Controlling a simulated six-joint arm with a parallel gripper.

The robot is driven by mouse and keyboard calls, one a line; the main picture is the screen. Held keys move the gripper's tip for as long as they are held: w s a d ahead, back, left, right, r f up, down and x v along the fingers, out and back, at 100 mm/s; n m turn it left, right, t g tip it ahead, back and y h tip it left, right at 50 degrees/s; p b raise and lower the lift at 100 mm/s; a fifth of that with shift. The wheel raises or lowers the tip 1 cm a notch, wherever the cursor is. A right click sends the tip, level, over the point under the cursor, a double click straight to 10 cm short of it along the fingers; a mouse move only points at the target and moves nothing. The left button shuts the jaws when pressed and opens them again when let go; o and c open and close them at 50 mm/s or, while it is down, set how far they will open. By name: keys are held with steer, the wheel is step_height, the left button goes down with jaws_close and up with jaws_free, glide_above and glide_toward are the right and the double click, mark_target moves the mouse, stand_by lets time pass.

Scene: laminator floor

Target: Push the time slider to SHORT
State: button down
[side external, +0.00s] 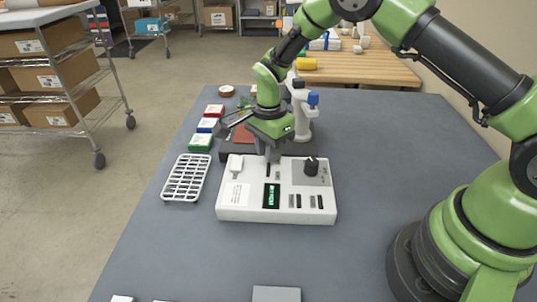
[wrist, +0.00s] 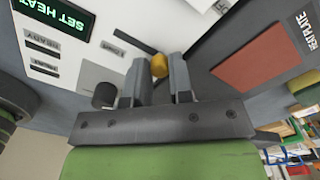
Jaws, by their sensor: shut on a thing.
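The white control box (side external: 245,205) stands on the grey table, with a lit green display (side external: 271,196) that reads SET HEAT in the wrist view. My gripper (side external: 273,157) points down at the far middle of its panel. In the wrist view its two fingers (wrist: 160,78) are closed on a small yellow-orange knob (wrist: 159,65), which looks like the time slider's knob. A small printed label lies just beside it; its text is hard to read. In the side view the fingers hide the knob, and a dark slot (side external: 268,171) shows just in front of them.
A black dial (side external: 311,166) stands on the box's grey panel. The reddish heat plate (side external: 242,134) lies behind my gripper. A white wire rack (side external: 185,178) and green (side external: 200,142), blue and red boxes are at left. The table's front is mostly clear.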

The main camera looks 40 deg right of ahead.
steer(key=c, duration=1)
jaws_free()
steer(key=shift+w+d, duration=0.2)
steer(key=shift+d, duration=0.05)
steer(key=shift+r, duration=0.1)
step_height(320, 180, up, 10)
steer(key=shift+f, duration=0.1)
steer(key=s+r+n+t, duration=0.2)
steer(key=s+r+n, duration=0.15)
steer(key=r, duration=0.55)
steer(key=s+r+n+t, duration=0.1)
steer(key=s+r+n, duration=0.1)
steer(key=s, duration=0.4)
steer(key=s+r+n+t+y, duration=0.1)
steer(key=s+r+n+t, duration=0.1)
steer(key=s+n, duration=0.3)
steer(key=s+d+r+n+t+y, duration=0.1)
steer(key=s+r+n+t, duration=0.1)
steer(key=s, duration=0.7)
steer(key=shift+s+d+r+n, duration=0.1)
steer(key=shift+s+r+n, duration=0.05)
steer(key=shift+r+n, duration=0.55)
